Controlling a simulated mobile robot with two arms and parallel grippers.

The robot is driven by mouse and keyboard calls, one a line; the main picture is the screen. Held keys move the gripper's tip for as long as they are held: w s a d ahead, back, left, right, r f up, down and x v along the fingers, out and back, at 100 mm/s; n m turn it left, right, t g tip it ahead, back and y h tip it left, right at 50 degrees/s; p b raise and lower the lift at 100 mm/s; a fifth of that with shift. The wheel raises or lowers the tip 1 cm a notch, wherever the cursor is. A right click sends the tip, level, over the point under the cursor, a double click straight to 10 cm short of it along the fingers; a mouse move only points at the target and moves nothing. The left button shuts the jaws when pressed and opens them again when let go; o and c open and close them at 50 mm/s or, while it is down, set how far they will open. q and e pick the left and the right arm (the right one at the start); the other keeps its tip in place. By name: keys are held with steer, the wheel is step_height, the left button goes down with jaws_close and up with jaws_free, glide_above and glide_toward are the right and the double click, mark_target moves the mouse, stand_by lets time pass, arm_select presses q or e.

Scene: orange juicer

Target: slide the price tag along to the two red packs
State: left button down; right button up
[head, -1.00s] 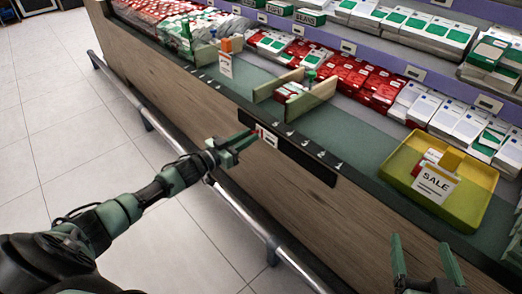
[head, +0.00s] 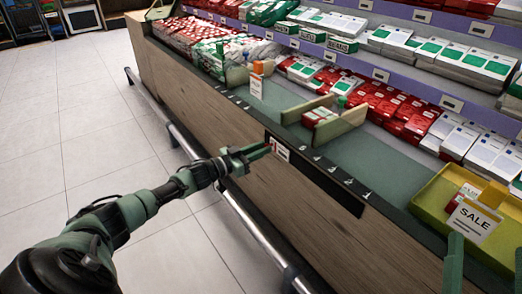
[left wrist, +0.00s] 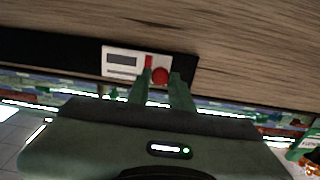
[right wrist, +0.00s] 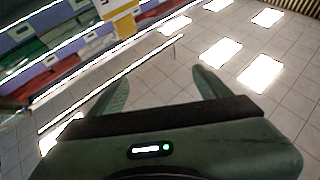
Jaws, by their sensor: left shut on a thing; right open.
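The price tag (head: 281,151) is a small white label with a red part. It sits on the black rail (head: 325,182) on the counter's front edge, close to the rail's left end. In the left wrist view the tag (left wrist: 122,62) shows a red knob (left wrist: 160,75) at its side. My left gripper (head: 268,147) is shut on this knob. Red packs (head: 318,115) lie between two wooden dividers on the counter, behind and to the right of the tag. My right gripper (head: 487,262) is open and empty in front of the counter; its open fingers show in the right wrist view (right wrist: 160,76).
A yellow tray (head: 430,200) with a SALE card (head: 475,217) stands on the counter at right. Another white card (head: 256,87) stands farther left. Stocked shelves line the back. A metal bar (head: 235,222) runs along the counter's base. The floor at left is clear.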

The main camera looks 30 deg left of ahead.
arm_select(q)
steer(key=c, duration=1.3)
jaws_free()
steer(key=shift+s, duration=0.1)
steer(key=p+v, duration=0.2)
steer(key=v, duration=0.5)
steer(key=shift+s+a+p, duration=0.1)
steer(key=shift+s+p, duration=0.15)
steer(key=shift+p, duration=0.05)
arm_select(e)
step_height(320, 180, down, 12)
steer(key=w+d+g+h, duration=0.1)
steer(key=g+h, duration=0.1)
steer(key=g, duration=0.4)
steer(key=shift+w+d+r+g+h, duration=0.2)
steer(key=shift+w+g+h, duration=0.1)
steer(key=shift+g, duration=0.1)
